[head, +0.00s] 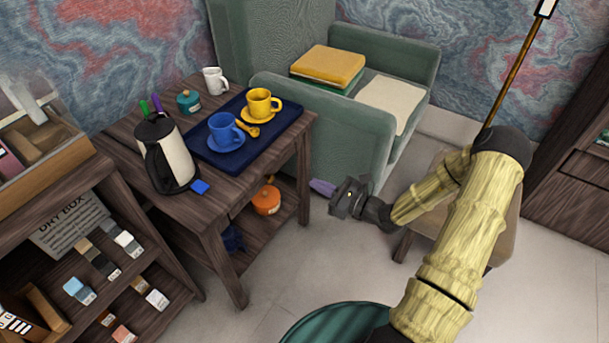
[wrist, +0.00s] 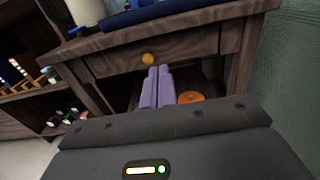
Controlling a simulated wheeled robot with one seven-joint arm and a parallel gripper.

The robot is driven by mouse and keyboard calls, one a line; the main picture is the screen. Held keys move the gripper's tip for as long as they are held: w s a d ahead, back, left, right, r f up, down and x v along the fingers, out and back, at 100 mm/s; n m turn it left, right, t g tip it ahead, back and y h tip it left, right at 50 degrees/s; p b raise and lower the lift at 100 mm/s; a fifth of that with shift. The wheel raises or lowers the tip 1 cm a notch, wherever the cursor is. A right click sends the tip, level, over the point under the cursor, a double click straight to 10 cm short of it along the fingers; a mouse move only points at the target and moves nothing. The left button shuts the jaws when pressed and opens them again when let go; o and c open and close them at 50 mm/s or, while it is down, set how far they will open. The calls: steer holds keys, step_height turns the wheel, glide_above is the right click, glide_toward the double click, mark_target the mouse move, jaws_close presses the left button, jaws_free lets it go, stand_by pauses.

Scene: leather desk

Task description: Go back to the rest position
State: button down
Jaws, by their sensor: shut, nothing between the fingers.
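My gripper (head: 322,187) is at the end of my yellow arm, to the right of the small dark wooden table (head: 150,121) in the head view. Its purple fingers point left toward the table. In the wrist view the two purple fingers (wrist: 156,86) lie side by side, closed together with nothing between them. Behind them are the table's drawer front with a round yellow knob (wrist: 148,59) and the open lower shelf. The gripper appears apart from the table.
A blue tray (head: 285,130) on the table bears a blue cup (head: 223,131) and a yellow cup (head: 259,103). A kettle (head: 172,152) stands beside it. An orange pot (head: 266,200) sits on the lower shelf. A green armchair (head: 340,140) stands behind my gripper.

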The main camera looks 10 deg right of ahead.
steer(key=shift+s+d, duration=0.15)
steer(key=shift+d, duration=0.1)
steer(key=shift+a, duration=0.1)
